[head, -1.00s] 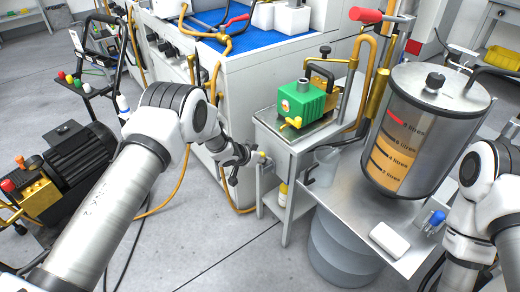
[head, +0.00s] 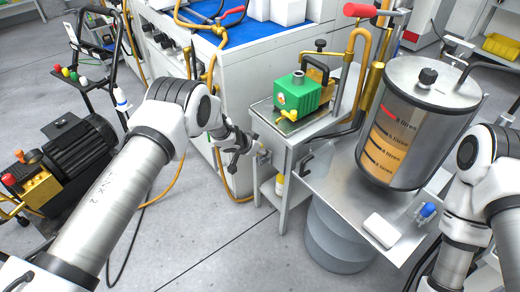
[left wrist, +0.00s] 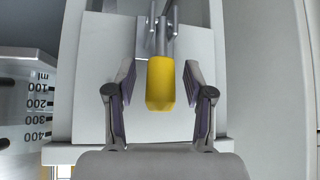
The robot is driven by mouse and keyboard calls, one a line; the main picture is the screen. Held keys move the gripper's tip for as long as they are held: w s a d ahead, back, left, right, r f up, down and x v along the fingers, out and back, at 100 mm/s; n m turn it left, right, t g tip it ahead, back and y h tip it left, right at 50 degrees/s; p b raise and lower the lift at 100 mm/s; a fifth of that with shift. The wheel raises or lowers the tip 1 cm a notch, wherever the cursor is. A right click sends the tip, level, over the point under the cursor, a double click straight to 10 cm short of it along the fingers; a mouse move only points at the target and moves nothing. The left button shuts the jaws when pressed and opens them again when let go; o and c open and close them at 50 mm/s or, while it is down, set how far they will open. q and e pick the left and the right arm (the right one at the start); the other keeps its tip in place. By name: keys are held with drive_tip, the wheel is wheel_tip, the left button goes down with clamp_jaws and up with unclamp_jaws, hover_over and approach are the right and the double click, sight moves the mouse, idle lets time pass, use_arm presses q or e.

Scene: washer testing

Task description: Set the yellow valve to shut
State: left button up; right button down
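In the left wrist view a yellow valve handle (left wrist: 161,84) hangs from a grey metal stem against a pale panel. It lies between the two fingers of my left gripper (left wrist: 160,98), with a gap on each side, so the fingers are open and not touching it. In the head view my left gripper (head: 243,153) is at the left side of the small metal stand. The valve is small there and partly hidden by the gripper. My right arm is at the right edge; its gripper is out of view.
A green pump (head: 297,93) with a yellow lever stands on the metal stand (head: 290,140). A large graduated tank (head: 415,120) stands to its right. In the left wrist view a measuring jug (left wrist: 28,105) is at the left. Floor in front is clear.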

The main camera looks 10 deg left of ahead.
use_arm(q)
drive_tip(key=shift+s+a+r, duration=0.1)
drive_tip(key=v, duration=1.1)
drive_tip(key=shift+s+r, duration=0.25)
drive_tip(key=shift+a, duration=0.1)
